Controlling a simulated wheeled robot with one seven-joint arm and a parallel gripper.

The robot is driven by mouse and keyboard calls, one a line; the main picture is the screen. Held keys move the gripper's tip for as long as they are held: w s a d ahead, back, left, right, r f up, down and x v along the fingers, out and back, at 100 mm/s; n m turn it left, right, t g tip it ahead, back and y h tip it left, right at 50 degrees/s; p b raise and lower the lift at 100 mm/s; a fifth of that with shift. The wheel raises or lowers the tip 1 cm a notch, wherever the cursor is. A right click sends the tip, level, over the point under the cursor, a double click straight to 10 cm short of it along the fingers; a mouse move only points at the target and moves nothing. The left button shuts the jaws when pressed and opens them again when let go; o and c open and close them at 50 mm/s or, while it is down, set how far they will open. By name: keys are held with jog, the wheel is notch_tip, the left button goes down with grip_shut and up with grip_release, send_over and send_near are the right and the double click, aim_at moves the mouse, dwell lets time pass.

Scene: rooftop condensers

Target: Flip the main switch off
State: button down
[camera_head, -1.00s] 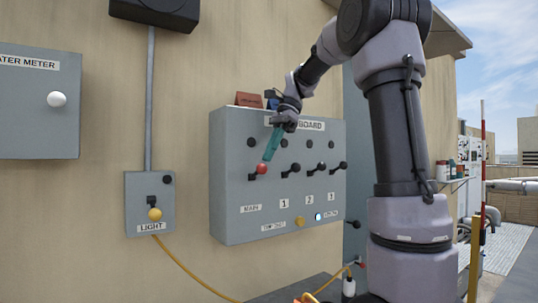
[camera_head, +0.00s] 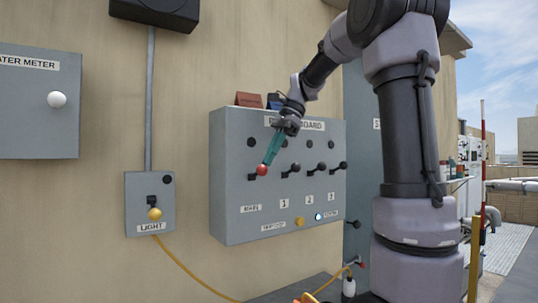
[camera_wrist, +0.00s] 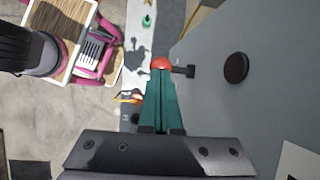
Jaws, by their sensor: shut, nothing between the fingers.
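The main switch (camera_head: 262,170) is a lever with a red ball knob at the left of a row of levers on the grey switchboard (camera_head: 230,220), above the label MAIN. My gripper (camera_head: 267,161) has teal fingers that are shut and empty. Their tips are at the red knob, from above. In the wrist view the red knob (camera_wrist: 161,63) shows just past the closed fingertips (camera_wrist: 160,72), with its dark lever running right to the grey panel. The tips look very close to the knob; whether they touch it I cannot tell.
Several black-knobbed levers (camera_head: 320,168) stand to the right of the main switch. Below are a yellow button (camera_head: 299,221) and a lit lamp (camera_head: 318,217). A LIGHT box (camera_head: 150,205) and a water meter box (camera_head: 40,110) are to the left. Small boxes (camera_head: 250,99) stand on top.

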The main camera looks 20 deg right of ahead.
jog(key=f+t, duration=0.1)
jog(key=s+f+n+t+y, duration=0.1)
jog(key=t, duration=0.1)
jog(key=s+f+t+y, duration=0.1)
jog(key=shift+d+f+t, duration=0.3)
jog(key=shift+r, duration=0.15)
jog(key=shift+r, duration=0.65)
